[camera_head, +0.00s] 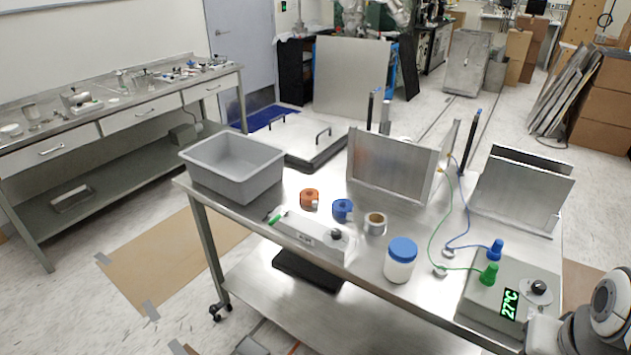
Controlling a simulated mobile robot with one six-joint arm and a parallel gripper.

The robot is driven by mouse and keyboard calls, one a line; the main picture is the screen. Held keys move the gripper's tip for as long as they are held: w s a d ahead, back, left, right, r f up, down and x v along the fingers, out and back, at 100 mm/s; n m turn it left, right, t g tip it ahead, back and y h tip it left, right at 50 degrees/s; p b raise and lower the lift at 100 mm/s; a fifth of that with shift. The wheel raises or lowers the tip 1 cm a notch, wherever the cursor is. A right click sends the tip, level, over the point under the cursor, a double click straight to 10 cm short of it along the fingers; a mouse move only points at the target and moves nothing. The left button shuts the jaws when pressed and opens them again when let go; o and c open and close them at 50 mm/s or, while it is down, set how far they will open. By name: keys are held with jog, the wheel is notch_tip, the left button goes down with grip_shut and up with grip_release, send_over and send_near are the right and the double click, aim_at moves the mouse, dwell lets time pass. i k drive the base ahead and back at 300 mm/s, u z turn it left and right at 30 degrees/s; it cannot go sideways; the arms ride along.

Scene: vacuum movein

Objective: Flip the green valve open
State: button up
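A green piece (274,218) sits at the left end of a long grey device (308,235) near the table's front edge. The device has a black knob (336,235) toward its right end. Another green part, a cone-shaped fitting (489,273), stands on a grey box (482,300) with a green 27°C display, and a green cable runs from it. I cannot tell which green part is the valve, or whether it is open. Part of my arm shows at the lower right corner, right of the grey box. My gripper's fingers are not in view.
On the metal table (335,283) are a grey bin (233,168), orange tape (309,197), blue tape (342,209), a metal ring (375,223), a blue-lidded jar (400,262) and upright metal panels (390,168). Cables loop nearby.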

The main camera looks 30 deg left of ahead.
aim_at(285, 212)
jog(key=z, duration=1.3)
jog(key=k, duration=1.05)
jog(key=u, duration=1.6)
